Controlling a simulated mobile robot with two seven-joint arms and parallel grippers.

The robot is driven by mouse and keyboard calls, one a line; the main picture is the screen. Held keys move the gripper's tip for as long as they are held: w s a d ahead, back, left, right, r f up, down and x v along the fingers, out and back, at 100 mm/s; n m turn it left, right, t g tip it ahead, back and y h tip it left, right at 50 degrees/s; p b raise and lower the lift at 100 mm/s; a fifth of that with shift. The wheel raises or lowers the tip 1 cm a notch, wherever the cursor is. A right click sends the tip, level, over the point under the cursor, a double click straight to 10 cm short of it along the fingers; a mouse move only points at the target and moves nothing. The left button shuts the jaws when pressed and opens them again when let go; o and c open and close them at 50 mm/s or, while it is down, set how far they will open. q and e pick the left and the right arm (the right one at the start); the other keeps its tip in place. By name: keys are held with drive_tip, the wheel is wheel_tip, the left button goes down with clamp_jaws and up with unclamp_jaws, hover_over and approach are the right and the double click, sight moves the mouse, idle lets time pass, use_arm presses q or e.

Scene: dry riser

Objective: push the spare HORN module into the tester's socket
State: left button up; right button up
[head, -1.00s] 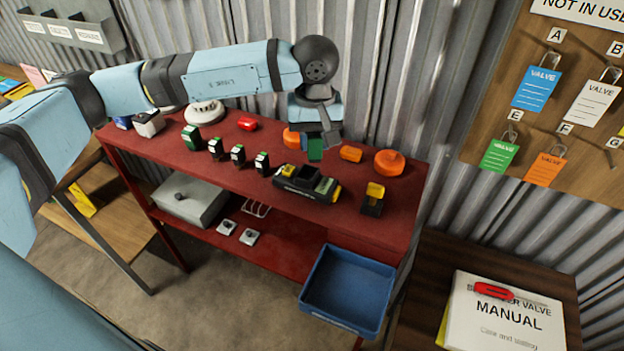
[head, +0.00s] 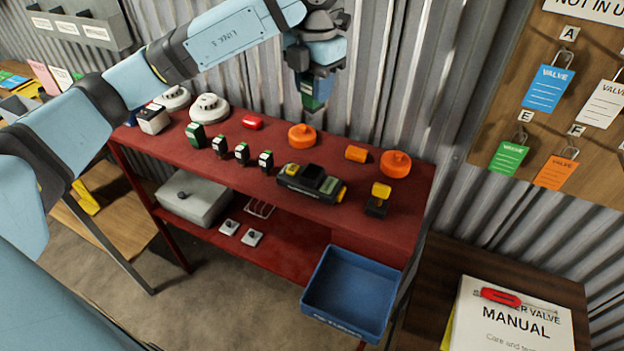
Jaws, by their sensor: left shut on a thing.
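The tester (head: 312,184) is a black case with yellow parts, lying on the red bench. A dark opening shows in its top, and a small block with a green face sits towards its right end. My left gripper (head: 313,92) is shut on a small green module (head: 312,103), which I take for the spare HORN module; its label cannot be read. The gripper points down and holds it in the air, above and behind the tester, clear of the bench. The gripper hides the module's upper part. My right gripper is not in view.
Several green and black modules (head: 242,152) stand left of the tester on the red bench (head: 345,218). Orange round units (head: 395,163), a yellow-topped black block (head: 377,200) and white detectors (head: 208,108) surround it. A blue bin (head: 350,290) hangs at the front; corrugated wall stands behind.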

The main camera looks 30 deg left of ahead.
sight(312, 164)
use_arm(q)
drive_tip(key=shift+a+r+n, duration=0.15)
drive_tip(key=shift+r+n, duration=0.2)
drive_tip(key=shift+n, duration=1.15)
wheel_tip(312, 164, down, 19)
drive_tip(key=shift+p, duration=0.85)
drive_tip(key=shift+f, duration=0.45)
drive_tip(key=shift+f, duration=0.15)
drive_tip(key=o, duration=0.9)
